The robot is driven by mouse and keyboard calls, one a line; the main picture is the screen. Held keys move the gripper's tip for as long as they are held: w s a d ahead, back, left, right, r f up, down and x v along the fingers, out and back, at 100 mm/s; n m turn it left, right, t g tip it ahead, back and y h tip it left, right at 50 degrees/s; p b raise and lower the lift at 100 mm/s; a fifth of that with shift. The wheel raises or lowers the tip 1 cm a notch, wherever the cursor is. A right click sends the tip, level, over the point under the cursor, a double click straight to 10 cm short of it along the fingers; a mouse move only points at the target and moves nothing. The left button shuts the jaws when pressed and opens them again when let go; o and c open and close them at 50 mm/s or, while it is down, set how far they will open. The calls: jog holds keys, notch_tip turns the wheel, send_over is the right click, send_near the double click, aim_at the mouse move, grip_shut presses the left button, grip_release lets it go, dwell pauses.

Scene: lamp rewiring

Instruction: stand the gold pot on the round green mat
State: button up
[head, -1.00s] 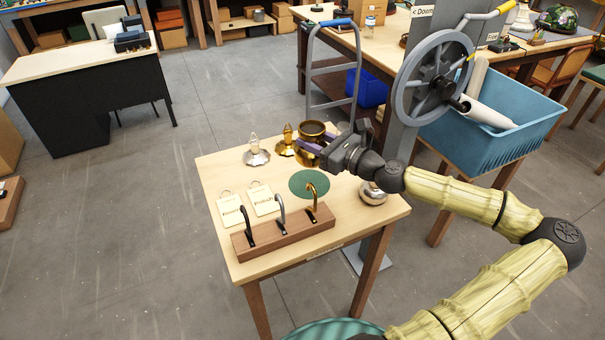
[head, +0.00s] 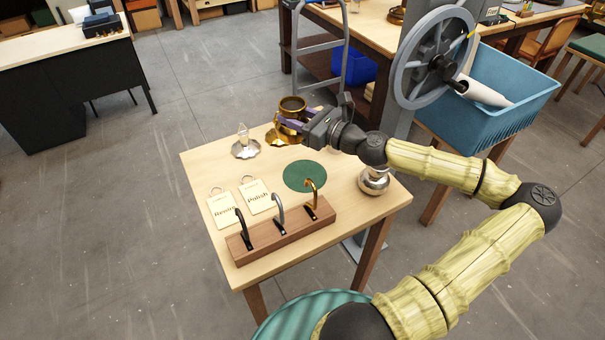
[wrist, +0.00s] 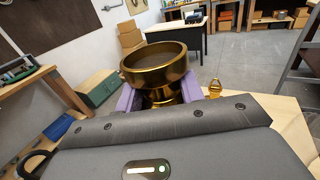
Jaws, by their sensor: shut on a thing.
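The gold pot (head: 292,106) is between the purple fingers of my gripper (head: 296,122), which is shut on it. The pot is upright and appears raised above the back of the small table. In the wrist view the pot (wrist: 155,65) shows its wide rim and narrower lower part, with a purple finger on each side. The round green mat (head: 304,175) lies flat and bare on the table, nearer the front than the pot. My gripper is behind the mat in the head view.
A wooden rack with three hooks (head: 282,232) stands in front of the mat. Two tags (head: 256,196) lie left of it. A silver candle holder (head: 245,148) and a gold one (head: 275,136) stand at the back. A silver round pot (head: 373,181) is at the right.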

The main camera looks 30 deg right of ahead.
aim_at(296, 136)
jog(key=shift+s+f+b, duration=0.3)
jog(key=shift+f+b, duration=0.15)
jog(key=shift+f, duration=0.3)
notch_tip(296, 136, down, 4)
jog(key=b, duration=0.3)
jog(key=shift+w+f, duration=0.1)
jog(key=shift+f, duration=0.1)
notch_tip(296, 136, down, 6)
jog(key=shift+b, duration=0.3)
jog(key=shift+f, duration=0.1)
jog(key=shift+f, duration=1.85)
jog(key=shift+f, duration=0.1)
